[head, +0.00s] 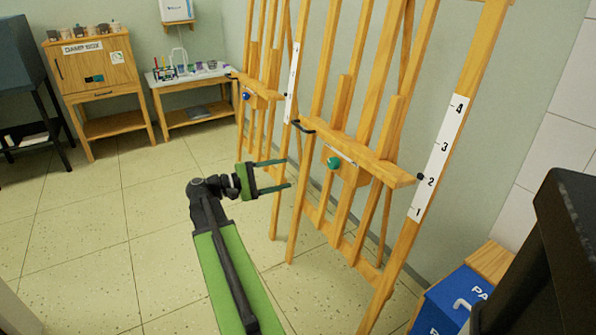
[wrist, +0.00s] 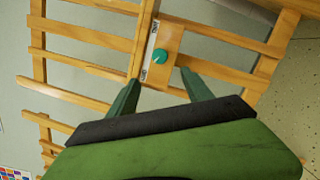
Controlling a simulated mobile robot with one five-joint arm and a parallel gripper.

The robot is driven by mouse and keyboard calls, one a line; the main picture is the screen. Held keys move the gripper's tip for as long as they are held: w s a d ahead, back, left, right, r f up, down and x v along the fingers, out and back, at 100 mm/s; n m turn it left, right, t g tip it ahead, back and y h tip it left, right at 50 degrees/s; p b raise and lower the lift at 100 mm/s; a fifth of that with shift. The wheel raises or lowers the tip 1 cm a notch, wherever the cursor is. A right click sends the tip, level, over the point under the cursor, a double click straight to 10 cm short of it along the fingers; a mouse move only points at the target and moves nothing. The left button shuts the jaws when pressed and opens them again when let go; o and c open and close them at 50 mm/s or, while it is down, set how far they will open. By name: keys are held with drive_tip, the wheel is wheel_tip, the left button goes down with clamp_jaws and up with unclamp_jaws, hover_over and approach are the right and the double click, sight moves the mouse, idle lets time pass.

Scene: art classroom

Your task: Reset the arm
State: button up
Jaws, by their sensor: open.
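My arm reaches out over the floor in the head view, and my gripper (head: 288,173) points right toward the easels. Its two green fingers are apart, with nothing between them. In the wrist view my gripper (wrist: 160,92) is also open and empty. A wooden easel (head: 346,150) stands just beyond the fingertips, with a round green knob (head: 333,163) on its front. The green knob (wrist: 184,60) shows beyond the fingers in the wrist view. The fingertips look apart from the knob.
A second easel (head: 262,95) with a blue knob stands behind. At the back are a damp box cabinet (head: 96,68) and a low table (head: 190,80) with supplies. A blue bin (head: 450,300) is at lower right. The tiled floor (head: 110,240) at left is clear.

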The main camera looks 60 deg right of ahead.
drive_tip(key=shift+w+a, duration=0.35)
drive_tip(key=shift+a, duration=0.05)
drive_tip(key=w+a+f+n+t, duration=0.3)
drive_tip(key=w+a+f+t, duration=0.15)
drive_tip(key=w+a, duration=0.55)
drive_tip(key=w+a+f+n+t, duration=0.2)
drive_tip(key=w+a+f+t, duration=0.35)
drive_tip(key=a, duration=0.65)
drive_tip(key=w+a+f+m+t+y, duration=0.1)
drive_tip(key=a+f+y, duration=0.3)
drive_tip(key=a, duration=0.6)
drive_tip(key=w+a+f+y, duration=0.1)
drive_tip(key=a+f+y, duration=0.4)
drive_tip(key=a, duration=0.6)
drive_tip(key=w+a+f+m+t+y, duration=0.15)
drive_tip(key=a+f+y, duration=0.25)
drive_tip(key=a, duration=0.6)
wheel_tip(320, 180, up, 32)
drive_tip(key=p, duration=3.2)
drive_tip(key=shift+w+a+p, duration=0.2)
drive_tip(key=shift+w+p, duration=0.05)
drive_tip(key=shift+p, duration=0.05)
drive_tip(key=shift+r+g, duration=0.1)
drive_tip(key=shift+g, duration=0.15)
